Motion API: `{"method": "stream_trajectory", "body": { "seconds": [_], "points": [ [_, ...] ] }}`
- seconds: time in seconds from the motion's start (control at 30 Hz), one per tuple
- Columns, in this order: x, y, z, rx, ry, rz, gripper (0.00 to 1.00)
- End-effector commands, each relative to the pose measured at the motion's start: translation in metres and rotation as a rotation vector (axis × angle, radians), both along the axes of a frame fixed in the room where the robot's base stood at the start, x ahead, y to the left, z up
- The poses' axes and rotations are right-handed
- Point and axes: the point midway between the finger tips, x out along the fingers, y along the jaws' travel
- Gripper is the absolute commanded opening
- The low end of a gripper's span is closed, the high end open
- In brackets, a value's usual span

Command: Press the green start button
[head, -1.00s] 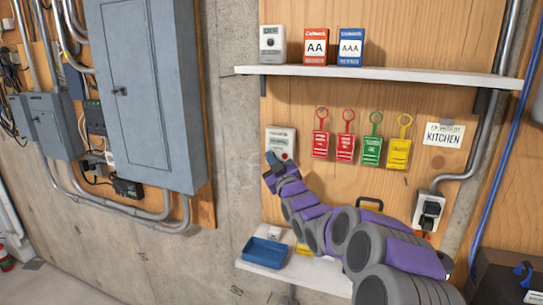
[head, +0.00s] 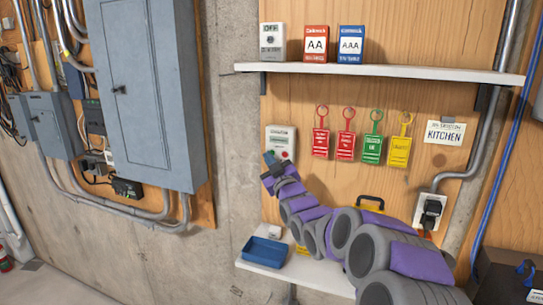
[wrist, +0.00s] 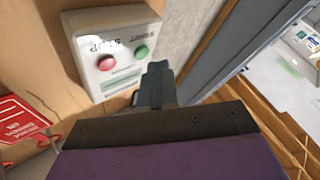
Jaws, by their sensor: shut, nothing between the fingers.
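A pale control box (head: 280,134) is fixed to the wooden panel in the head view. In the wrist view the box (wrist: 110,22) appears upside down, with a green button (wrist: 141,52) and a red button (wrist: 106,62) side by side. My gripper (wrist: 157,72) is shut and empty. In the wrist view its tips are just below and right of the green button, with the button uncovered. Whether they touch the box cannot be told. In the head view my gripper (head: 269,158) is at the box's lower left corner.
Red, green (head: 372,150) and yellow tags hang to the right of the box. A white shelf (head: 380,74) with small boxes is above. A lower shelf with a blue tray (head: 264,252) is below. A grey electrical cabinet (head: 150,95) is at left.

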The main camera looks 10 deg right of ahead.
Motion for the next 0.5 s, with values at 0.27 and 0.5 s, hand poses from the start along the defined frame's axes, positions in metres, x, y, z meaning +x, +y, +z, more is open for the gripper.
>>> {"method": "stream_trajectory", "body": {
  "seconds": [0.27,0.5],
  "points": [
    [-0.014,0.008,0.001,0.002,-0.005,0.001,0.00],
    [-0.032,0.019,-0.001,0.000,-0.001,0.003,0.00]
  ]
}}
